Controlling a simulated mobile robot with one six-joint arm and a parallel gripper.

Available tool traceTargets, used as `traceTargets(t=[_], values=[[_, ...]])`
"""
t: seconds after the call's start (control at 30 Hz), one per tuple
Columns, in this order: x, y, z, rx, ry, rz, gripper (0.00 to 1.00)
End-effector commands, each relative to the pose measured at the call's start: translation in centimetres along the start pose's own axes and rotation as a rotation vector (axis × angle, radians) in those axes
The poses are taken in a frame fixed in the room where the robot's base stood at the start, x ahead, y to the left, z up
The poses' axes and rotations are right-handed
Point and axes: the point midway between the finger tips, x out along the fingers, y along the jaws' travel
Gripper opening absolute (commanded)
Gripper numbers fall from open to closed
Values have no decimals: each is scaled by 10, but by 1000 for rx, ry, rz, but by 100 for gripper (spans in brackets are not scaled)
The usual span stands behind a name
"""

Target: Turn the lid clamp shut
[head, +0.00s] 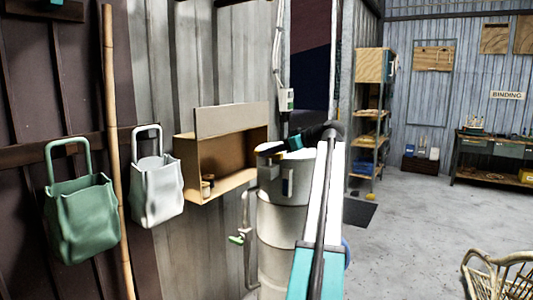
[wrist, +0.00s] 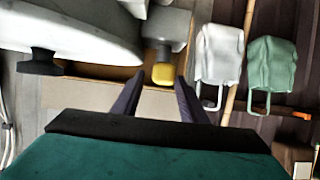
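The grey drum (head: 285,225) stands by the wall in the head view, its top partly hidden by my arm. In the wrist view its large pale round lid (wrist: 75,30) fills the upper left. A grey clamp-like piece (wrist: 167,25) with a yellow knob or grip end (wrist: 163,74) sits beside the lid. I take this as the lid clamp. My gripper (wrist: 160,78) is open, its two dark fingers apart, with the yellow end showing between or just beyond the tips. I cannot tell whether they touch. In the head view the gripper is small near the drum top.
A dark knob (wrist: 40,62) sticks out at the lid's edge. An open wooden wall box (head: 222,165), a white bag (head: 157,190), a green bag (head: 80,215) and an upright pole (head: 115,150) are left of the drum. A shelf (head: 370,125) stands behind.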

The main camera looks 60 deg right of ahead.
Motion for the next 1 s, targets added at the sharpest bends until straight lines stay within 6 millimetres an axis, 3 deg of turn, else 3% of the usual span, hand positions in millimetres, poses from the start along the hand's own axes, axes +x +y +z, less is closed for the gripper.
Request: traceTargets(t=[0.2,0.5,0.53,0.77,0.8,0.87,1.0], values=[[14,0,0,0,0,0,39],[15,0,0,0,0,1,39],[15,0,0,0,0,1,37],[14,0,0,0,0,1,0],[13,-27,4,-2,0,2,0],[14,-11,1,1,-1,-1,0],[15,-4,1,4,-3,3,0]])
